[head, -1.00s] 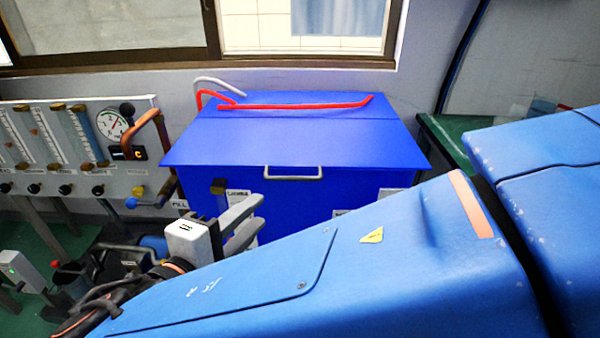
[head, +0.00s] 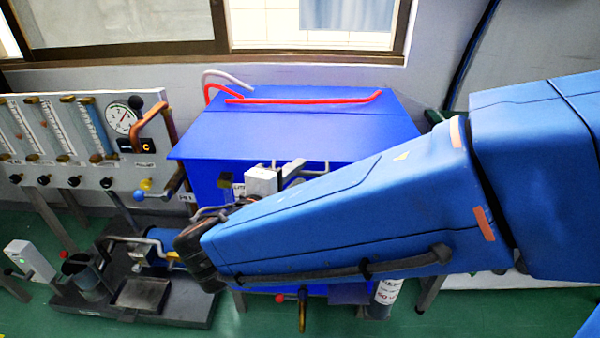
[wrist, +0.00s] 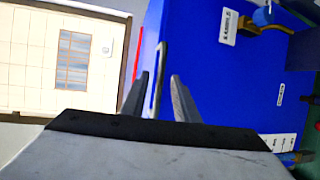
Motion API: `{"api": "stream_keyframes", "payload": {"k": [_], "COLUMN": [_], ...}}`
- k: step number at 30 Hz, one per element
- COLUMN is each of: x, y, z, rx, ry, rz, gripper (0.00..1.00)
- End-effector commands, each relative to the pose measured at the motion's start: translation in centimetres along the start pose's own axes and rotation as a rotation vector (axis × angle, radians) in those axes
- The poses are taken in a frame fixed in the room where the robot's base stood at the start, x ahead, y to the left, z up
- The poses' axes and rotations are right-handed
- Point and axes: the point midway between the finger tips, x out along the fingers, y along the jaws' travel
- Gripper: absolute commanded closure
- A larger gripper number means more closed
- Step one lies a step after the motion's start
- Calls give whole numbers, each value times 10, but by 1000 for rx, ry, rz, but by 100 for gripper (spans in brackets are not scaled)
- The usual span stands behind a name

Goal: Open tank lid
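The blue tank (head: 205,180) stands against the wall, and its flat blue lid (head: 300,130) is down on it. The lid's metal handle is mostly hidden behind my gripper and arm in the head view. In the wrist view the handle (wrist: 160,75) shows as a thin bar at the lid's front edge. My gripper (head: 303,168) is at the tank's front, by the handle. In the wrist view its two fingers (wrist: 159,97) are apart, with the bar appearing between them. Whether they touch it cannot be told.
A red pipe (head: 305,99) lies along the lid's top near the back. A gauge panel (head: 75,140) with a copper pipe stands close on the left. A dark base with metal parts (head: 140,295) sits on the floor at lower left. A window (head: 310,25) is behind.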

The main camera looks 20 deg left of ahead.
Motion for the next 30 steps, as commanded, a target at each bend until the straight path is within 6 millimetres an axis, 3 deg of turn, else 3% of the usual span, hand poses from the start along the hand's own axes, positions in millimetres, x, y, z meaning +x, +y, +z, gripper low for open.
{"api": "stream_keyframes", "payload": {"k": [6,17,21,30], "x": [17,21,21,20], "y": [0,0,0,3], "z": [0,0,0,0], "rx": [-1,-1,-1,-3], "ry": [-1,1,1,1], "rz": [0,0,0,-8], "gripper": [72,72,100,100]}}
